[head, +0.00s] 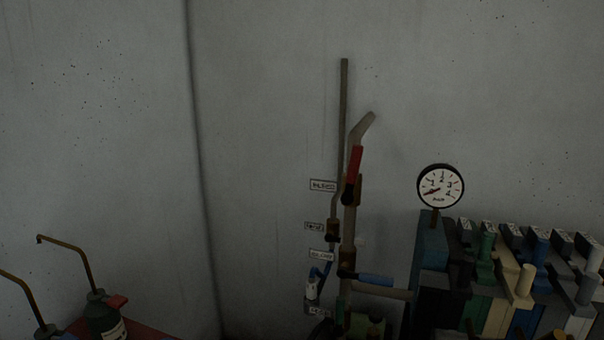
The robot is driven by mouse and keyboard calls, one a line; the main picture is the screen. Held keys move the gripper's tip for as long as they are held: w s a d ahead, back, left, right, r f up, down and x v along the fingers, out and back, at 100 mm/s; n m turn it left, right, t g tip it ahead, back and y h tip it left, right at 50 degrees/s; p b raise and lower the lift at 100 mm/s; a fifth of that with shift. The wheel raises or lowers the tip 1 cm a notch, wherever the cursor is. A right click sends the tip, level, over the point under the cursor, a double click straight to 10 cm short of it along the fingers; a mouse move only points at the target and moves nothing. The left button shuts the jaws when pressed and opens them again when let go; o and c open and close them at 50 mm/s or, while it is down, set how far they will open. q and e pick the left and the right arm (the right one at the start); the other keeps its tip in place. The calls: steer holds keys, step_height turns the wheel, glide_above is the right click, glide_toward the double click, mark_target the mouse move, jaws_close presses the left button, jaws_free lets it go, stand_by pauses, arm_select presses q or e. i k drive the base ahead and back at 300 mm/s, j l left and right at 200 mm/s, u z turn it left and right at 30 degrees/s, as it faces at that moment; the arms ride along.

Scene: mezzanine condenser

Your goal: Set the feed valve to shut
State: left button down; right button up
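A pipe assembly with lever valves stands against the wall in the head view. A red lever (355,161) points up, nearly in line with its pipe. A blue lever (376,280) lies nearly level, pointing right across the vertical pipe (349,228). A smaller blue handle (321,272) sits lower left. Small labels hang left of the pipes, including an upper one (323,185) and a lower one (321,254). Their lettering is too small to read surely, so I cannot tell which valve is the feed valve. Neither gripper is in view.
A round pressure gauge (440,187) stands right of the valves. A dark green bottle (103,315) with a bent brass tube stands at lower left. Bare wall (270,120) lies behind.

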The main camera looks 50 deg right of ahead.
mark_target(338, 331)
steer(key=z, duration=1.8)
